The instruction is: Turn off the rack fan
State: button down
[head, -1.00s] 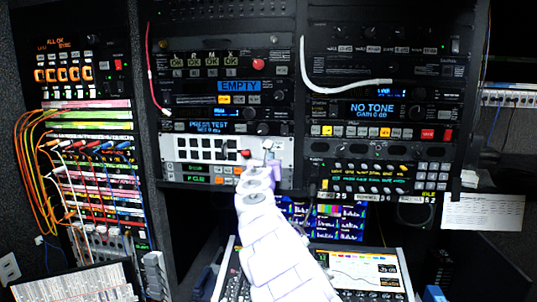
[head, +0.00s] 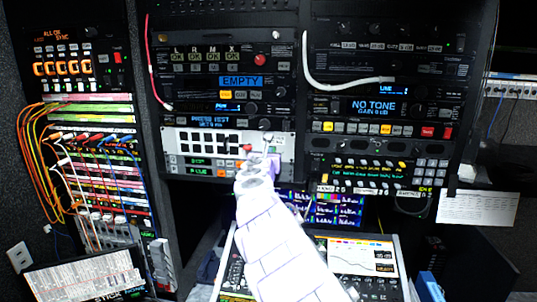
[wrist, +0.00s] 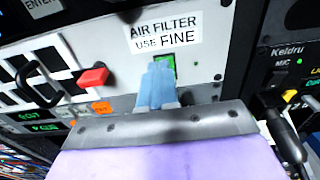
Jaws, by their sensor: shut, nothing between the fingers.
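The white rack panel (head: 174,144) with the dark slotted grille is in the middle rack; its front also fills the wrist view (wrist: 120,60). A label reading AIR FILTER USE FINE (wrist: 165,35) is on it. A small green-lit switch (wrist: 169,62) sits just below the label, partly hidden by my fingertips. A red knob or cap (wrist: 93,77) sticks out to its left and also shows in the head view (head: 247,148). My gripper (wrist: 157,84) is shut and empty, its pale blue fingers in front of the green switch. I cannot tell whether they touch it.
A silver lever (head: 267,138) stands out by the panel's right part. Black rack units lie above, and a keyed unit (head: 380,178) with a plugged cable (wrist: 285,135) is to the right. A console (head: 365,262) is below my arm.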

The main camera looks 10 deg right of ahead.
jog(key=r+b+v, duration=0.1)
jog(key=r+v, duration=0.1)
jog(key=v, duration=1.1)
jog(key=shift+s, duration=0.3)
